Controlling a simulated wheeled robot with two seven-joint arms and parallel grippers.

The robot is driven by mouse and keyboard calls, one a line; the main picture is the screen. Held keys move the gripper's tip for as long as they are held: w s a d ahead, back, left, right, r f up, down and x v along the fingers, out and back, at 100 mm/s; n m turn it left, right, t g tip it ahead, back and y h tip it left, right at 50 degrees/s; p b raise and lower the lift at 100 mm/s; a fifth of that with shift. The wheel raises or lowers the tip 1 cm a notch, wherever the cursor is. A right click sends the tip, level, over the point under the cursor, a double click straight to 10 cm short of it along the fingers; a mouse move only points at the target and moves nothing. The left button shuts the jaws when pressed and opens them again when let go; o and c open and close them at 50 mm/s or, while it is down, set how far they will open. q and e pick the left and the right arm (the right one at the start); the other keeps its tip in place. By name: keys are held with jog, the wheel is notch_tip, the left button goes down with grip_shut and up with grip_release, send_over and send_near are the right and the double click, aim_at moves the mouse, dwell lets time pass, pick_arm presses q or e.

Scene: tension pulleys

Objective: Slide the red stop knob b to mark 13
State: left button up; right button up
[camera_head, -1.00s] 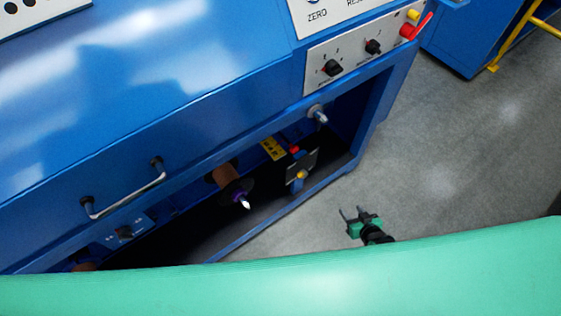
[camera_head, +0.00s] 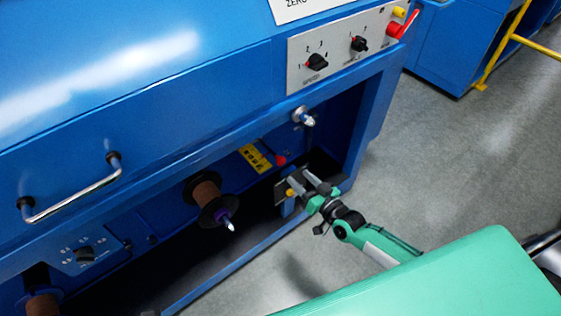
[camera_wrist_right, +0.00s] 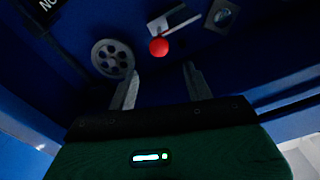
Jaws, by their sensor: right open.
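The red stop knob (camera_head: 281,160) shows in the head view inside the machine's open bay, at the right end of a yellow marked plate (camera_head: 256,158). In the right wrist view a red ball knob (camera_wrist_right: 159,46) sits ahead of the fingers, slightly above the gap between them. My right gripper (camera_head: 308,184) is open and empty in the bay mouth, below and right of the red knob in the head view. Its two fingers (camera_wrist_right: 160,85) are spread apart and do not touch the knob. The marks are too small to read. My left gripper is not in view.
A spool on a spindle (camera_head: 208,200) stands left in the bay. A silver-tipped spindle (camera_head: 303,117) projects above right. A yellow knob (camera_head: 291,192) is close to my right gripper. A grey pulley wheel (camera_wrist_right: 113,58) is left of the red knob. Floor (camera_head: 450,150) is clear at right.

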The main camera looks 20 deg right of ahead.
aim_at(283, 162)
jog(key=x, duration=0.9)
jog(key=shift+w+f+b, duration=0.1)
jog(key=shift+b, duration=0.3)
jog(key=shift+w+a, duration=0.1)
jog(key=shift+w, duration=0.3)
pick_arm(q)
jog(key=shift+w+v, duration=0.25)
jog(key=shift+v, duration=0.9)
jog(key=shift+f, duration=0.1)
pick_arm(e)
grip_shut()
